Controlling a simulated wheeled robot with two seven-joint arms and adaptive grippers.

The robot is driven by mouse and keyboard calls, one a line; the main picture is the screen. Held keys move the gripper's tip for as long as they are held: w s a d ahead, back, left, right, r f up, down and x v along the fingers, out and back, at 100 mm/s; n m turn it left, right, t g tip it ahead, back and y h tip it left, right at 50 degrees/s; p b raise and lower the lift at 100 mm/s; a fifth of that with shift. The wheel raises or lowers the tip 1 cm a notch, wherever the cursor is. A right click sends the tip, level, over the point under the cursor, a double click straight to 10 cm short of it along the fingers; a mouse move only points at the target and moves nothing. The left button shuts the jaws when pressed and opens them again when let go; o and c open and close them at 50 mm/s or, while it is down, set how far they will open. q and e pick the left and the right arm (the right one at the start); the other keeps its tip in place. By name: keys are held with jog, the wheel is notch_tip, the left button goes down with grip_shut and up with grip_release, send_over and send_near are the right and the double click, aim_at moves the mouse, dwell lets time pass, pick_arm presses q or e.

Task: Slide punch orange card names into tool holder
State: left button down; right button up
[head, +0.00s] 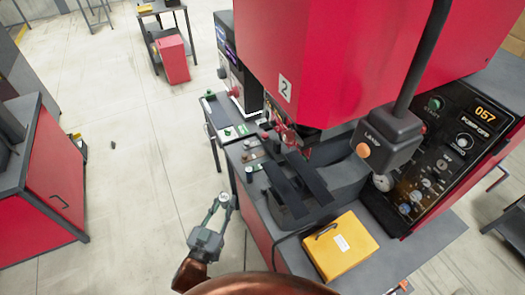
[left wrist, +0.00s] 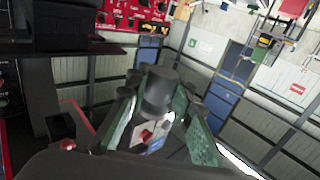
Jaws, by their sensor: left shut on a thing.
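My left gripper (head: 225,200) is raised in front of the red press, over the floor left of the yellow box. It is shut on a small grey punch (head: 223,198). In the left wrist view the punch (left wrist: 158,92) is a dark grey cylinder with a wider top, between the green fingers (left wrist: 160,125). A dark ledge (head: 248,150) on the press's left side carries small knobs and coloured marks. They are too small to tell which is an orange card or which part is the tool holder. My right gripper is not in view.
The red press (head: 330,60) fills the upper right, with a lamp box (head: 388,132) hanging from it and a control panel (head: 450,150). A yellow box (head: 340,246) sits on its front shelf. A red cabinet (head: 50,175) stands at left. Open floor lies between.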

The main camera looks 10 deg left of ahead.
pick_arm(q)
jog(key=w+d+r+m+g+h+p, duration=0.1)
jog(key=d+r+m+g+h+p, duration=0.3)
jog(key=r, duration=0.6)
jog(key=w+d+r+m+g+h+p, duration=0.2)
jog(key=d+r+m+g+h+p, duration=0.2)
jog(key=d+r+h+p, duration=0.4)
notch_tip(320, 180, up, 3)
jog(key=shift+d+m+p, duration=0.55)
jog(key=shift+m+p, duration=0.15)
jog(key=shift+m, duration=0.1)
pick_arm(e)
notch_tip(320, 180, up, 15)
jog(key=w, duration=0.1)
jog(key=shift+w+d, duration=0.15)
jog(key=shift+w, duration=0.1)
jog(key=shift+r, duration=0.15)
pick_arm(q)
jog(key=shift+p+x, duration=1.05)
jog(key=shift+x, duration=1.85)
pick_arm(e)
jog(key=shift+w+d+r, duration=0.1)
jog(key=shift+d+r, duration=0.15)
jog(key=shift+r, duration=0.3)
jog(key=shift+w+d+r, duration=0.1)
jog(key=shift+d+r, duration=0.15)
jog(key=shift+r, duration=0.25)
